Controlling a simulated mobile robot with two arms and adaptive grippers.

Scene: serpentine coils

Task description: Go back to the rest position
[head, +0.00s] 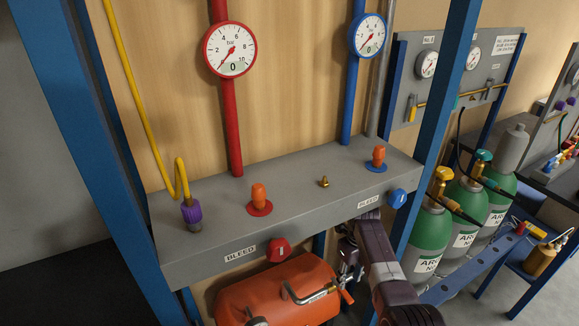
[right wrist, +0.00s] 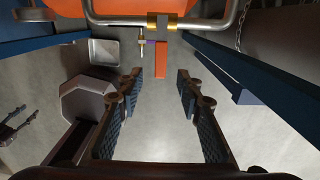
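My right arm reaches up from the bottom of the head view, and its dark gripper (head: 346,246) is by the front of the grey bench, above the right end of the orange tank (head: 275,296). In the right wrist view the right gripper (right wrist: 158,92) has its two padded fingers wide apart, with nothing between them but grey floor beyond.
The grey manifold box (head: 325,205) carries orange valves, a red knob (head: 278,250) and a blue knob (head: 397,198). A blue post (head: 440,120) stands right of it, beside green cylinders (head: 428,238). The tank's pipe (right wrist: 115,22) and orange lever (right wrist: 162,60) lie beyond the fingers.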

